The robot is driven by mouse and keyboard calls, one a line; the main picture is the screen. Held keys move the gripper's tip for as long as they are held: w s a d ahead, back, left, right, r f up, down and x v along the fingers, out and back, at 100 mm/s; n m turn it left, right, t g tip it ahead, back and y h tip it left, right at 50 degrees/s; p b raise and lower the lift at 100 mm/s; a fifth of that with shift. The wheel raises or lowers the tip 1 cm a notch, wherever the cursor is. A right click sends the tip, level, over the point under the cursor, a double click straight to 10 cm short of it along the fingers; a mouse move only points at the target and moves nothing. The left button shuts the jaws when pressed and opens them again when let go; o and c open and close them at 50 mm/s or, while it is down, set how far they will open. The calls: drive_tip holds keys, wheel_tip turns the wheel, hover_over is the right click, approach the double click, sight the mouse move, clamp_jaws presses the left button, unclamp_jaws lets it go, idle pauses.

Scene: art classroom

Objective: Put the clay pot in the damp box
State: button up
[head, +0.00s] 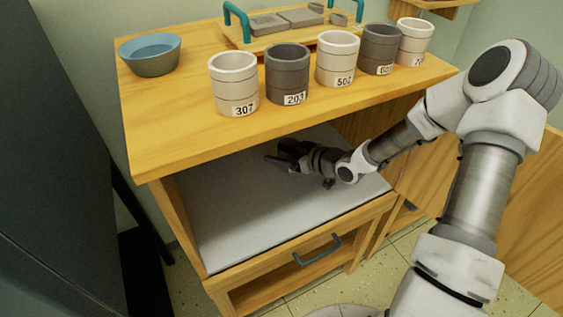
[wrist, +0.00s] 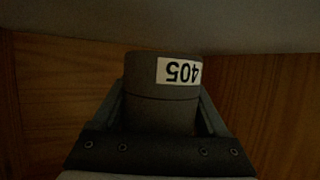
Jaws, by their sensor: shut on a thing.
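A dark grey clay pot (wrist: 160,110) labelled 405 is between the two fingers of my gripper (wrist: 163,118) in the wrist view. The fingers press on its sides, and its label appears upside down there. In the head view my gripper (head: 284,156) is inside the open compartment of the wooden cabinet, low over its pale grey floor (head: 240,215). The pot is hard to tell from the dark gripper there. I cannot tell whether the pot touches the floor. No label in view marks a damp box; this compartment is the only open box-like space seen.
Several white and dark pots stand along the cabinet top's front edge, including 307 (head: 234,85), 203 (head: 287,75) and 502 (head: 337,60). A blue bowl (head: 150,56) is at left. A wooden tray with teal handles (head: 237,22) is behind. A drawer handle (head: 317,250) protrudes below.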

drive_tip(key=shift+f+b, duration=0.35)
drive_tip(key=shift+f, duration=0.9)
drive_tip(key=shift+f+b, duration=0.4)
drive_tip(key=shift+f, duration=0.25)
drive_tip(key=o, duration=1.4)
drive_tip(key=shift+o, duration=0.2)
drive_tip(key=shift+r, duration=0.15)
